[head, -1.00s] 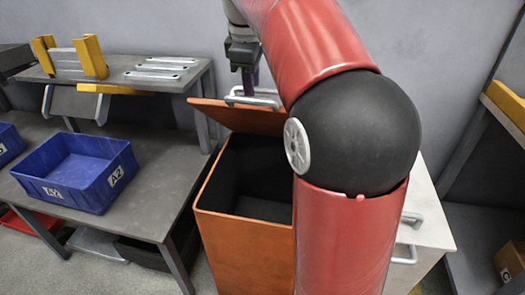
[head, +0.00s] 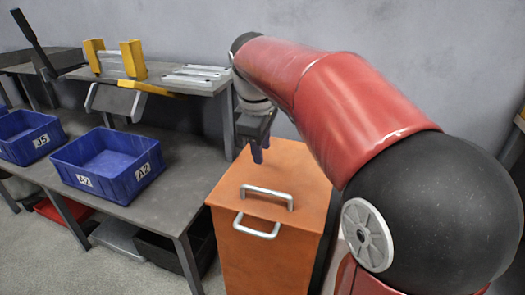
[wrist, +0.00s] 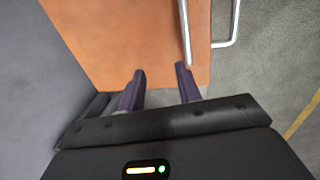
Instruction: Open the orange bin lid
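The orange bin (head: 262,268) stands right of the workbench in the head view. Its orange lid (head: 290,168) lies flat over the top, shut, so the inside is hidden. A silver lid handle (head: 267,193) is on the lid, and a second silver handle (head: 256,229) is on the bin's front. My gripper (head: 258,156) is over the lid's left side, behind the lid handle. In the wrist view, its purple fingers (wrist: 161,70) are apart with nothing between them. Orange surface and silver bars (wrist: 186,30) show beyond the fingertips.
A raised shelf (head: 205,85) carries metal brackets and yellow-ended parts. A grey wall (head: 400,60) stands behind. My red arm covers much of the right side.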

